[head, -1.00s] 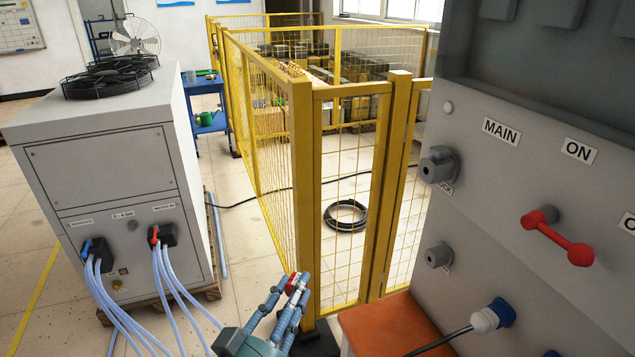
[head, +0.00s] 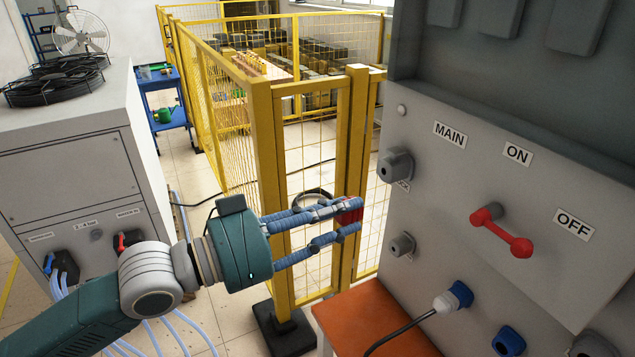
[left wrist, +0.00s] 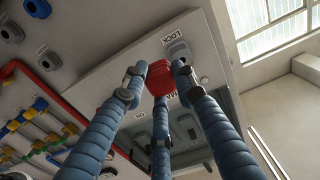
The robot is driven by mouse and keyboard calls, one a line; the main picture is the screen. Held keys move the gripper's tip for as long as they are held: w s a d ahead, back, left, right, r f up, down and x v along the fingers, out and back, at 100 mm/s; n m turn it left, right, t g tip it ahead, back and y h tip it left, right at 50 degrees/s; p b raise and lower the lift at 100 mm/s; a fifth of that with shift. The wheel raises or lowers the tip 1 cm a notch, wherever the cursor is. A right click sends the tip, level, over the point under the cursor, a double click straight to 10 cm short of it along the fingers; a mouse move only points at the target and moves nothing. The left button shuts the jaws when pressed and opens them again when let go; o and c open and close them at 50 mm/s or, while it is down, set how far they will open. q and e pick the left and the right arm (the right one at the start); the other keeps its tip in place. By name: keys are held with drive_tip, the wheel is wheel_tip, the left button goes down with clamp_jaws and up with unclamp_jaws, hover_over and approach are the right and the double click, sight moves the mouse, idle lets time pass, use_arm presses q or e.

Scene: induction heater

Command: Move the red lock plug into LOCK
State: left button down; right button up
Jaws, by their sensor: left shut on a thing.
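My left gripper (head: 355,217) is shut on the red lock plug (head: 350,212), seen between the blue fingertips. In the left wrist view the red plug (left wrist: 160,82) sits between the three fingers. The grey LOCK socket (head: 394,166) sticks out of the panel's left side, up and to the right of the plug, and its label is partly hidden. In the left wrist view the LOCK socket (left wrist: 178,52) shows just beyond the plug, with its label (left wrist: 174,37) readable. The plug is apart from the socket in the head view. My right gripper is not in view.
A second grey socket (head: 402,245) is lower on the grey panel (head: 430,190). A red switch handle (head: 502,232) and a blue-white plug with a cable (head: 452,298) are farther right. A yellow fence (head: 262,200) stands behind my gripper. An orange-topped stand (head: 365,325) is below.

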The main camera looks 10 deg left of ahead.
use_arm(q)
drive_tip(key=w+a+r, duration=0.2)
drive_tip(key=a+r, duration=0.1)
drive_tip(key=p+x, duration=0.5)
drive_tip(key=x, duration=0.2)
idle(0.7)
drive_tip(key=shift+d+f, duration=0.1)
drive_tip(key=shift+d, duration=0.05)
idle(0.6)
idle(0.5)
drive_tip(key=shift+w+d+p, duration=0.3)
drive_tip(key=shift+d, duration=0.15)
idle(0.9)
drive_tip(key=c, duration=1.3)
unclamp_jaws()
drive_tip(key=shift+a, duration=0.1)
